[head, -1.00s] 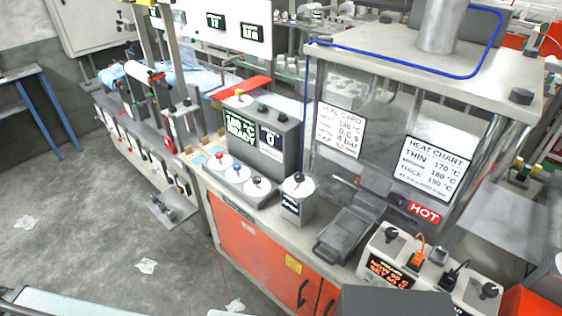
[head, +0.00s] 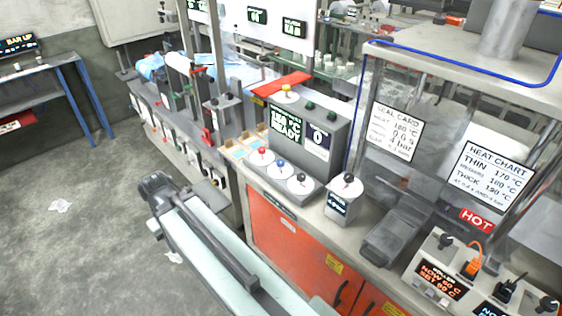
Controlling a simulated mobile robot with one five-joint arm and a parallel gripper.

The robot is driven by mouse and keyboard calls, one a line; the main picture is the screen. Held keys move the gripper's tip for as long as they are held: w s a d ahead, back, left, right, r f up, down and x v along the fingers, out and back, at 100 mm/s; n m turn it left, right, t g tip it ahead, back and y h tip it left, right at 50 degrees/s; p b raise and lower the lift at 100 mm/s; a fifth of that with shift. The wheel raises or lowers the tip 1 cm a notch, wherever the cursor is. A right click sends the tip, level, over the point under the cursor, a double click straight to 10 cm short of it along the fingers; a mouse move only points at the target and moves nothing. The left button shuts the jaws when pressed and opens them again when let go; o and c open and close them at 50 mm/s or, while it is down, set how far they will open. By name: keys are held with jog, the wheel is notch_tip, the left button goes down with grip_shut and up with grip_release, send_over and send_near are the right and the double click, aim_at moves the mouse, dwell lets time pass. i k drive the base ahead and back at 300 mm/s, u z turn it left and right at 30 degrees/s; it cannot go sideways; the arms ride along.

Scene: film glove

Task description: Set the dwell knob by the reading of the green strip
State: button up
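The grey control box (head: 318,122) stands on the bench. Its green-lettered screen (head: 286,126) ends in READY, and a second screen (head: 317,141) reads 0. Low in front are three pale dials with a red knob (head: 262,151), a blue knob (head: 280,163) and a dark knob (head: 301,177). Their labels are too small to read, so I cannot tell which is dwell. A separate small box (head: 340,197) carries a black knob (head: 348,178). I cannot make out a green strip. My pale arm reaches in from the bottom; no gripper fingers show.
The seal card (head: 395,132) and heat chart (head: 493,178) hang at right, above a HOT sign (head: 477,219). An orange cabinet (head: 283,240) is below. Floor at left is clear except for scraps.

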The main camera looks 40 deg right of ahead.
aim_at(280, 163)
jog(key=z, duration=0.1)
jog(key=i, duration=1)
jog(key=u, duration=0.1)
